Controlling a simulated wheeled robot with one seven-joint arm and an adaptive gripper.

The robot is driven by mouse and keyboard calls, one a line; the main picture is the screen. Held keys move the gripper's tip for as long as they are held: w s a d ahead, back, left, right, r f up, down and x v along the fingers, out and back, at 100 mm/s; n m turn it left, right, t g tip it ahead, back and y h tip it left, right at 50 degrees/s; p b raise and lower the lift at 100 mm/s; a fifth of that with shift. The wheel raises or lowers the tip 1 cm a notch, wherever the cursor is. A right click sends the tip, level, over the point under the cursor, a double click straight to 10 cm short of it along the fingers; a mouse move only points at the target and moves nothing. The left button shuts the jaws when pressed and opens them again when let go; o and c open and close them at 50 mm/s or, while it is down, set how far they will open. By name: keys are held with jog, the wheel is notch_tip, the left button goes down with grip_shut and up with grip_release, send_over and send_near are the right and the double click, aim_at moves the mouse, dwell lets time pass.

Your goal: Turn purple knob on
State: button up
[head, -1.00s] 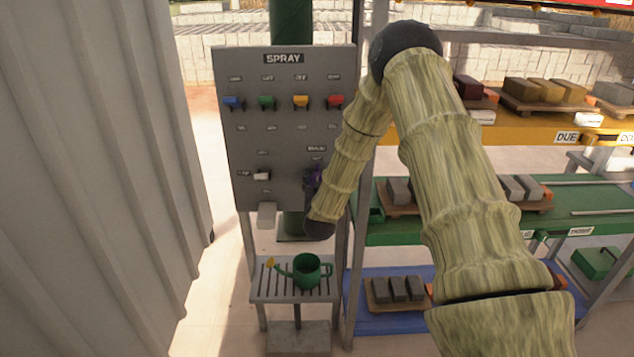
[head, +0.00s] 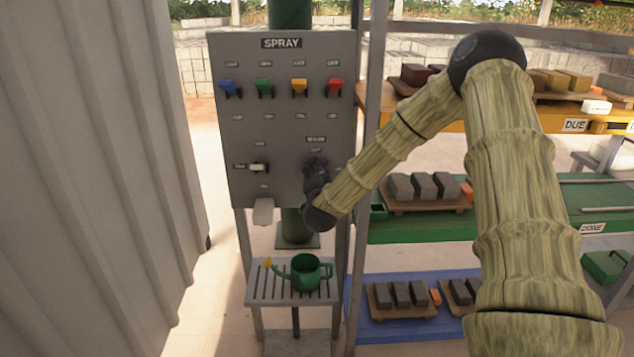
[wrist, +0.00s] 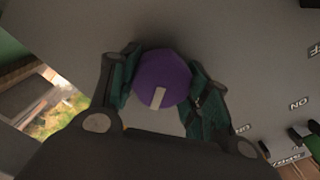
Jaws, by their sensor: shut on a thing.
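The grey SPRAY panel (head: 235,180) stands in the middle left of the head view. The purple knob (wrist: 162,80) sits on the panel's lower right, and it has a pale pointer mark on its face. My gripper (wrist: 165,88) has its two green-padded fingers around the knob, one on each side, shut on it. In the head view my gripper (head: 316,185) covers most of the knob; only a bit of purple shows. The pointer mark's position against the panel labels cannot be read for certain.
A white switch (head: 258,168) is at lower left. A green watering can (head: 306,272) stands on a slatted stand (head: 262,296) below. Shelves with blocks (head: 424,186) are at right.

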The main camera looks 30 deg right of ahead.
jog(key=m+b, duration=0.4)
jog(key=shift+d+f+m, duration=0.1)
jog(key=shift+f+m, duration=0.2)
jog(key=shift+f, duration=0.1)
jog(key=shift+r+m+b, duration=0.1)
jog(key=shift+m+b, duration=1.15)
jog(key=shift+m, duration=0.05)
jog(key=o, duration=1)
jog(key=shift+s, duration=0.1)
jog(key=shift+r, duration=0.1)
jog(key=v, duration=1.2)
